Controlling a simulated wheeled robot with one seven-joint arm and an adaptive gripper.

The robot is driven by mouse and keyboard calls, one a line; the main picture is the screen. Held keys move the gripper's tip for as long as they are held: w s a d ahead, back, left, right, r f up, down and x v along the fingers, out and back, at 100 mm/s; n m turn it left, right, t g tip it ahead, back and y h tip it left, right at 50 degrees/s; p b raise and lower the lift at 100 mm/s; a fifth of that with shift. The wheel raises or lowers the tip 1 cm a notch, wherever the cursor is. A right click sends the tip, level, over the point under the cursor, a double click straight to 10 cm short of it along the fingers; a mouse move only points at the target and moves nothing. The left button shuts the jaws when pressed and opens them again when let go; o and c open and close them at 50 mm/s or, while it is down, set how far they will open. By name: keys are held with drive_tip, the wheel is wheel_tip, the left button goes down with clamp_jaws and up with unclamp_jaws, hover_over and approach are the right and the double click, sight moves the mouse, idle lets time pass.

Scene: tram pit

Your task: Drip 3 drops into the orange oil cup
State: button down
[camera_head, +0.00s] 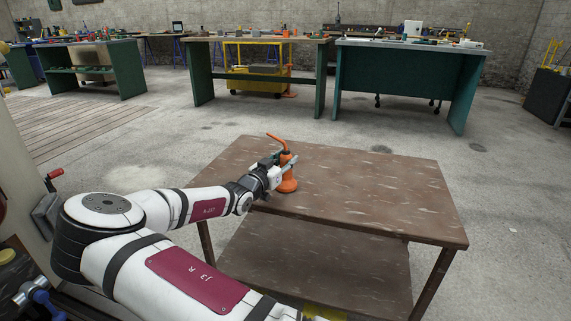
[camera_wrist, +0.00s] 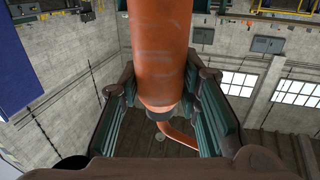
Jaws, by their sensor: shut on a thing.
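An orange oil can (camera_head: 287,184) with a flared base and a thin bent spout is upright at the left part of the brown table (camera_head: 370,185). My gripper (camera_head: 277,172) is shut on the can from the left, around its body. In the wrist view the orange body (camera_wrist: 158,50) stands between the two green-lined fingers, and its bent spout shows below. I cannot tell whether the can's base touches the tabletop. I cannot make out a separate orange oil cup in either view.
The brown tabletop is otherwise bare, with a lower shelf (camera_head: 310,265) beneath. Green workbenches (camera_head: 410,80) with tools and small items stand at the back. A yellow cart (camera_head: 255,68) is under the middle bench. The grey floor between is open.

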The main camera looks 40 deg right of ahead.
sight(287, 151)
drive_tip(key=r, duration=0.1)
drive_tip(key=r+p, duration=0.1)
drive_tip(key=r, duration=0.1)
drive_tip(key=shift+s+a+p, duration=0.25)
drive_tip(key=shift+s+p, duration=0.05)
drive_tip(key=shift+s, duration=0.05)
drive_tip(key=s+a+p, duration=0.2)
drive_tip(key=s+a, duration=0.2)
drive_tip(key=s, duration=0.2)
drive_tip(key=s+a+r+p, duration=0.1)
drive_tip(key=s+a, duration=0.3)
drive_tip(key=s, duration=0.2)
drive_tip(key=shift+s+p, duration=0.35)
drive_tip(key=shift+s, duration=0.05)
drive_tip(key=shift+a+r, duration=0.1)
drive_tip(key=shift+a, duration=0.05)
